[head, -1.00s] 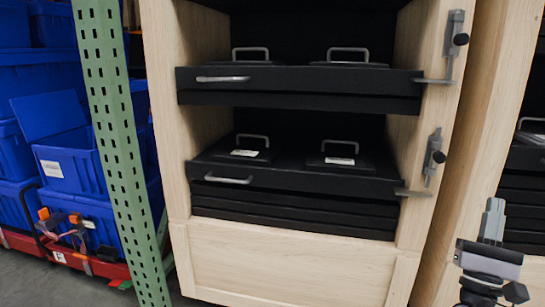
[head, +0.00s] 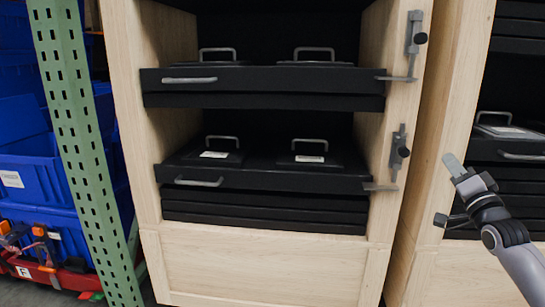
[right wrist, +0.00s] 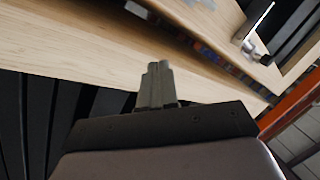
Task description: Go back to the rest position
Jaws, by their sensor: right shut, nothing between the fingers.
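My right gripper (head: 453,163) is at the right of the head view, in front of the wooden upright between two cabinets. Its fingers are together and empty, pointing up and left. In the right wrist view its closed fingertips (right wrist: 158,68) stand against pale wood, with nothing between them. I cannot tell how far they are from the wood. My left gripper is in neither view.
A wooden cabinet (head: 262,262) holds black trays (head: 262,78) with handled lids. Grey latches (head: 399,150) stick out from its right post. A second cabinet stands at right. A green perforated post (head: 75,130) and blue totes (head: 40,180) are at left.

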